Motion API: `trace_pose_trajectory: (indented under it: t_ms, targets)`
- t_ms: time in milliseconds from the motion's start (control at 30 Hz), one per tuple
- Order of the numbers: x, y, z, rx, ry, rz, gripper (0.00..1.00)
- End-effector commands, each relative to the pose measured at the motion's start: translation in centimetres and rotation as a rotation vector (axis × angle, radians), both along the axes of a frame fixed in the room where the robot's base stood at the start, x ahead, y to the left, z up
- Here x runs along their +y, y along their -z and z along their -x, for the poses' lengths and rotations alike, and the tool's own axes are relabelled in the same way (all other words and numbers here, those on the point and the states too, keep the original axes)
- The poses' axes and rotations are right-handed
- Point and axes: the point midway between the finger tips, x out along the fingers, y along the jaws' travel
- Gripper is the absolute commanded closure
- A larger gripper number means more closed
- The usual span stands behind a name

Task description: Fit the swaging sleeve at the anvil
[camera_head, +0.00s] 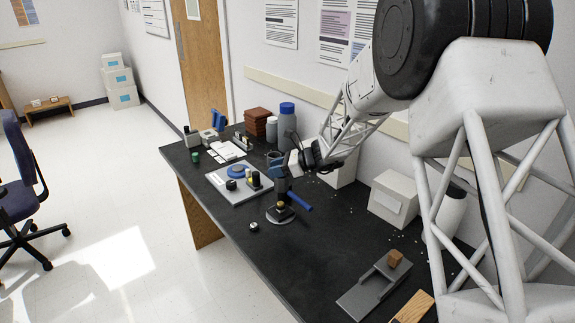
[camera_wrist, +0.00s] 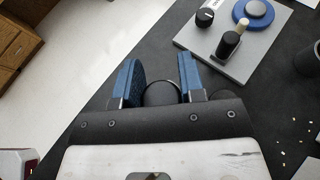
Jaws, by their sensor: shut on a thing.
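My gripper (camera_wrist: 158,70) has its two blue fingers closed on a dark round thing (camera_wrist: 161,93), taken to be the swaging sleeve. Its far side and lower end are hidden. In the head view a dark upright cylinder (camera_head: 281,186) stands below my wrist, over a small yellow part and a round base (camera_head: 280,216), which looks like the anvil. I cannot tell whether the cylinder touches it. A blue bar (camera_head: 300,202) slants out to its right; I cannot tell what it belongs to.
A grey board (camera_head: 224,190) carries a blue disc (camera_head: 236,171), a black knob (camera_head: 231,184) and a dark post. A small round part (camera_head: 253,226) lies near the front edge. A dark mug, bottles and boxes stand toward the wall.

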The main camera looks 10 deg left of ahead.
Motion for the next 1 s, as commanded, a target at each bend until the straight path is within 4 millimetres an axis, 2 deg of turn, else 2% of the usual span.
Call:
trace_pose_trajectory:
  t_ms: [133,567,1000]
  targets:
    - [0.4,-0.1,0.5,0.000,-0.022,0.000,1.00]
    - [0.4,-0.1,0.5,0.001,-0.021,0.000,1.00]
    - [0.3,1.7,0.5,0.003,-0.020,0.000,1.00]
